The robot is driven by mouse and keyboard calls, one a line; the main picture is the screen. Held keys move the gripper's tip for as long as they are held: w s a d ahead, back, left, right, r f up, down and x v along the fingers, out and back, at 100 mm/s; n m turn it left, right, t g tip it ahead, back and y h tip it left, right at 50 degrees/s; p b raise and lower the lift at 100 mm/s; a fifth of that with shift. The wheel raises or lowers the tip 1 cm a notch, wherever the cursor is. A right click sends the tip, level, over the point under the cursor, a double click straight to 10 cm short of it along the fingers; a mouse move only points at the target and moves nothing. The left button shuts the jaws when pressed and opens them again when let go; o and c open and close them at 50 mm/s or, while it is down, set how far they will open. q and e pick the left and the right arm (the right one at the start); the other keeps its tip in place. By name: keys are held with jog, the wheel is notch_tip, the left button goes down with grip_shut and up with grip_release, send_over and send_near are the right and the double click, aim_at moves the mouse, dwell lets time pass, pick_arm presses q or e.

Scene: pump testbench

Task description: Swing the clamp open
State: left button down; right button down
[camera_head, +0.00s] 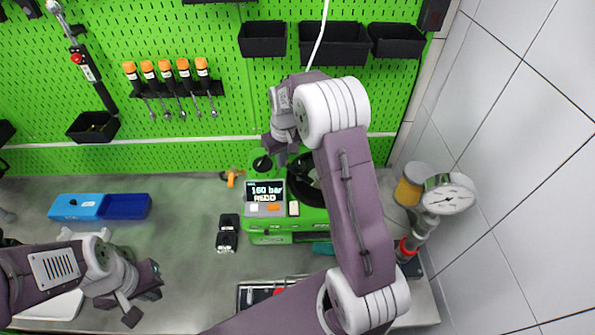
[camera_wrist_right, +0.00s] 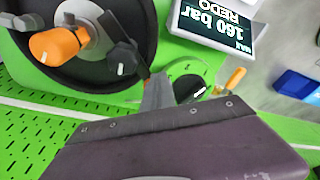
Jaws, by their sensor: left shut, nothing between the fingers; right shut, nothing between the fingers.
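The green pump testbench (camera_head: 268,224) stands at the back middle, its display (camera_head: 265,191) reading "160 bar REDO". Beside the display is a black round part (camera_head: 300,182), partly hidden by my right arm. In the right wrist view a black disc (camera_wrist_right: 100,78) carries an orange knob (camera_wrist_right: 58,46), a metal hub (camera_wrist_right: 92,35) and a black handle (camera_wrist_right: 124,55); I cannot tell which piece is the clamp. My right gripper (camera_head: 277,156) is shut and empty above the bench; its finger (camera_wrist_right: 156,92) appears close to the black handle. My left gripper (camera_head: 142,293) is shut and empty at the lower left.
A blue case (camera_head: 98,207) and a black device (camera_head: 227,234) lie on the grey table. A pressure gauge (camera_head: 448,195) stands at the right by the tiled wall. A green pegboard (camera_head: 160,40) with tools and black bins is behind.

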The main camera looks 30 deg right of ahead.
jog(key=shift+d, duration=0.1)
jog(key=shift+w+d+p, duration=0.45)
jog(key=shift+d+p, duration=0.1)
jog(key=shift+d, duration=0.15)
jog(key=shift+w+d, duration=0.15)
jog(key=shift+d, duration=0.1)
jog(key=shift+d, duration=0.55)
jog(key=shift+a+r+p, duration=0.1)
jog(key=shift+p, duration=0.25)
jog(key=shift+a+r+p, duration=0.25)
jog(key=shift+r+p, duration=0.1)
jog(key=shift+r, duration=0.05)
jog(key=shift+r, duration=0.1)
